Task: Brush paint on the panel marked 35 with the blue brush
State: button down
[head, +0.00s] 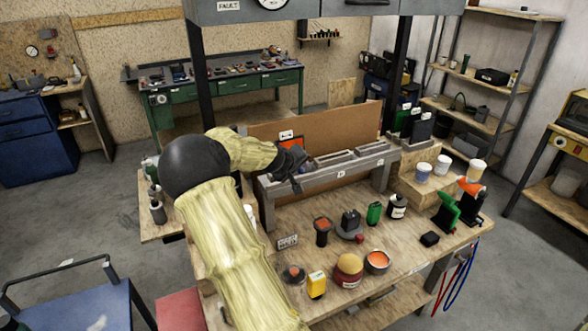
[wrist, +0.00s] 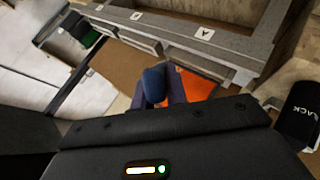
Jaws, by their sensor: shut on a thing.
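My gripper (head: 292,168) is at the left end of the grey rack on the bench. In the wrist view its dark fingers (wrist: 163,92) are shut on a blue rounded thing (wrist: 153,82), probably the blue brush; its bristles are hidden. An orange panel (wrist: 196,84) shows just beyond the fingers in the wrist view, and a strip of it shows behind the gripper in the head view (head: 288,143). I cannot tell whether the brush touches it. A small white label (head: 287,134) sits above this panel. No mark 35 is readable.
The grey rack (head: 325,178) spans the bench back, with a brown board (head: 340,125) behind it. A pot with orange contents (head: 377,261), a yellow block (head: 316,285) and a black-labelled bottle (head: 397,206) stand in front. White cups (head: 423,172) stand at the right.

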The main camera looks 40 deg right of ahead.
jog(key=shift+d, duration=0.15)
dwell(0.5)
jog(key=shift+w+a, duration=0.15)
jog(key=shift+a, duration=0.1)
jog(key=a, duration=0.1)
jog(key=a+b, duration=0.1)
jog(key=a, duration=0.1)
jog(key=shift+w+a, duration=0.2)
jog(key=shift+a, duration=0.05)
jog(key=shift+w+a+b, duration=0.2)
jog(key=shift+w+a, duration=0.1)
jog(key=shift+a, duration=0.65)
jog(key=shift+w+a+b, duration=0.15)
jog(key=shift+w+a, duration=0.1)
jog(key=shift+a, duration=0.7)
